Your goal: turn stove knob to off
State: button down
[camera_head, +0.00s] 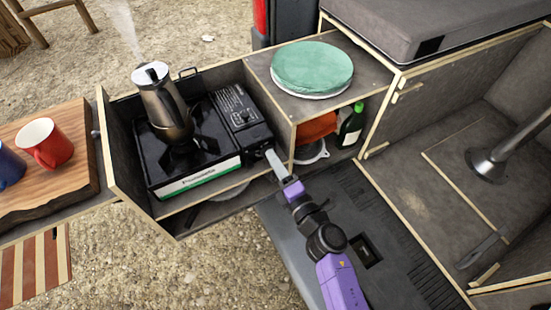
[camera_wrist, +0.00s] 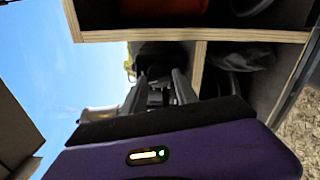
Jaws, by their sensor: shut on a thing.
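The black camping stove (camera_head: 213,153) sits in the open wooden drawer box, with its control panel (camera_head: 239,110) on the right side. A steaming metal coffee pot (camera_head: 163,106) stands on its burner. My gripper (camera_head: 271,156) reaches in from the lower right to the stove's front right corner. It is shut on the stove knob, which is mostly hidden by the fingers, so its turn angle cannot be read. In the wrist view my gripper fingers (camera_wrist: 160,92) point at a dark, blurred part of the stove.
A green plate stack (camera_head: 312,67) rests on the shelf to the right. Below it are an orange cloth (camera_head: 315,127) and a green bottle (camera_head: 351,125), close to my arm. Wooden walls border the stove. A board with a red mug (camera_head: 48,143) is at left.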

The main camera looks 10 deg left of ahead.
jog(key=shift+m+p, duration=0.5)
jog(key=shift+m, duration=0.6)
jog(key=c, duration=0.9)
grip_release()
jog(key=shift+c, duration=0.2)
jog(key=v, duration=0.7)
jog(key=shift+s+d+p, duration=0.25)
jog(key=shift+s+p, duration=0.1)
jog(key=shift+p, duration=0.05)
